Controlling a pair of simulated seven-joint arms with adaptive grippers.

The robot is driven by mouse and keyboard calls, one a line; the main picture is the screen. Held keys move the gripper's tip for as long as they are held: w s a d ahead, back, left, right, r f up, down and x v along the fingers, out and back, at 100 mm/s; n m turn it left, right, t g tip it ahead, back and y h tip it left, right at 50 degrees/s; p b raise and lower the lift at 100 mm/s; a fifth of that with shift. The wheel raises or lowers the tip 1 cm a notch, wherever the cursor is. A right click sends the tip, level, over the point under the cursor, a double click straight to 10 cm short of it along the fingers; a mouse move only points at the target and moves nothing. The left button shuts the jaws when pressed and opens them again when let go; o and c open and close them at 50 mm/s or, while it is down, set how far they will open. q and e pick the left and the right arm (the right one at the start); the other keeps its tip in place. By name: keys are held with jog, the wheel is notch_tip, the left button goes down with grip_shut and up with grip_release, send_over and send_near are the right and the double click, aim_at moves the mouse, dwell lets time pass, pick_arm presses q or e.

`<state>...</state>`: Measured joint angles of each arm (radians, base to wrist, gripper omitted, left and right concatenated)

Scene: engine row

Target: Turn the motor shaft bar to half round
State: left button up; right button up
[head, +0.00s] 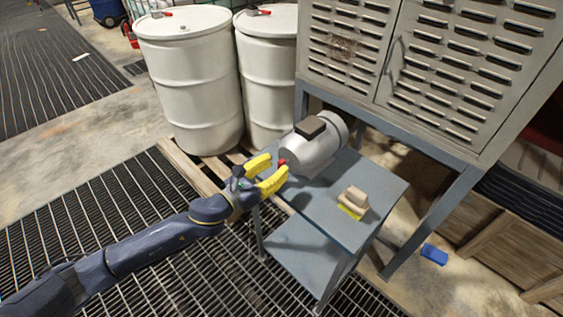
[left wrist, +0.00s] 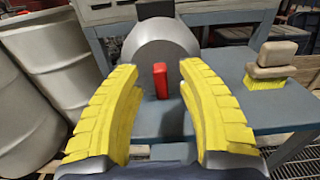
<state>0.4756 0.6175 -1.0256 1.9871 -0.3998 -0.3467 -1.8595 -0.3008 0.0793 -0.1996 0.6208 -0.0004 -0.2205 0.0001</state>
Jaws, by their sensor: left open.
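The grey motor (head: 318,142) with a dark box on top sits on a blue-grey table (head: 325,205). Its round end face (left wrist: 150,45) fills the upper middle of the left wrist view. The red shaft bar (left wrist: 161,80) stands upright in front of that face; in the head view only a small red bit (head: 282,162) shows between the fingers. My left gripper (head: 268,172) has yellow fingers and is open. In the left wrist view its fingers (left wrist: 160,100) lie on either side of the bar, with gaps on both sides. My right gripper is in neither view.
A beige brush with yellow bristles (head: 352,202) stands on the table to the right of the motor. White drums (head: 195,85) stand behind on a pallet. A slotted grey cabinet (head: 435,70) rises behind the table. A blue object (head: 434,254) lies on the floor.

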pick_arm(q)
jog(key=shift+x, duration=1.4)
jog(key=shift+c, duration=0.4)
grip_shut()
